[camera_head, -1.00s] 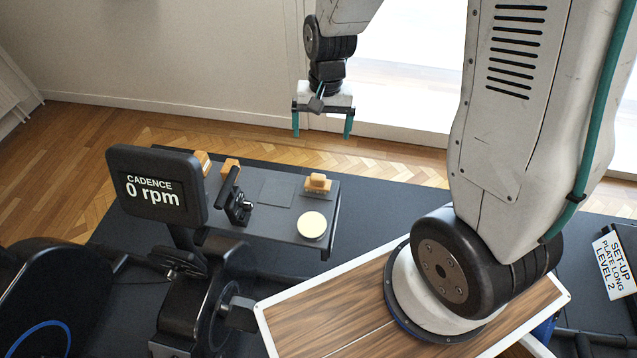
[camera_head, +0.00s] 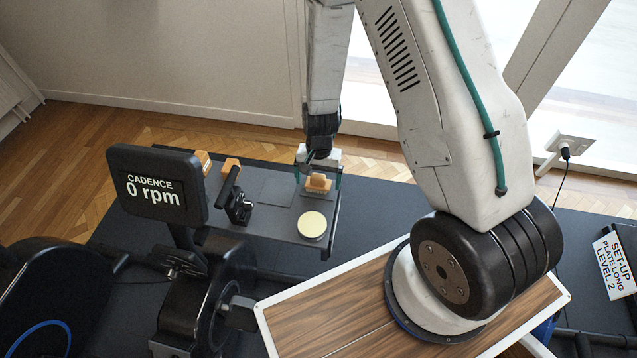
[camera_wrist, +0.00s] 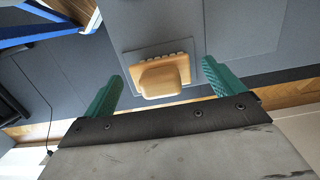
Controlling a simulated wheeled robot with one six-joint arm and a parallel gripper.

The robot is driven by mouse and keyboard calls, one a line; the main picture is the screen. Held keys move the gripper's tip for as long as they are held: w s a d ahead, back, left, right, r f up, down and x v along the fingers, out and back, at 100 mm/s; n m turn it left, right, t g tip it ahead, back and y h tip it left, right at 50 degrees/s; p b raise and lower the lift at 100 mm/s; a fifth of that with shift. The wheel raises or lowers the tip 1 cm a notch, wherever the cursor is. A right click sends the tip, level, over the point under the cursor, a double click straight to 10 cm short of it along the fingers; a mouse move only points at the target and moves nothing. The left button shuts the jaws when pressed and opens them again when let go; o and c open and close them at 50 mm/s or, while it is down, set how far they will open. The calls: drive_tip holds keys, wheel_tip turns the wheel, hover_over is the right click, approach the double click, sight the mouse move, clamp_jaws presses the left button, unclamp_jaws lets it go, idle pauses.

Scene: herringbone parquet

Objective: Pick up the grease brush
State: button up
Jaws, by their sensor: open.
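The grease brush, which I take to be the tan wooden block (camera_head: 318,184) with a rounded grip, sits at the right end of the grey tray (camera_head: 265,228). In the wrist view the brush (camera_wrist: 163,76) shows a notched, tooth-like edge around its base, and it lies on a grey square. My gripper (camera_head: 317,175) is directly over it, open, with one teal finger to each side. In the wrist view there are gaps between the brush and both fingers, so nothing is held. How far the fingertips are above the tray is hard to tell.
A round cream disc (camera_head: 312,225) lies just in front of the brush. A black clamp-like part (camera_head: 237,203) and orange-tan blocks (camera_head: 230,166) are at the tray's left. The cadence screen (camera_head: 153,190) stands left of them. An empty grey square (camera_head: 277,190) lies mid-tray.

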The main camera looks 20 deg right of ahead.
drive_tip(key=shift+f, duration=0.6)
drive_tip(key=c, duration=1.1)
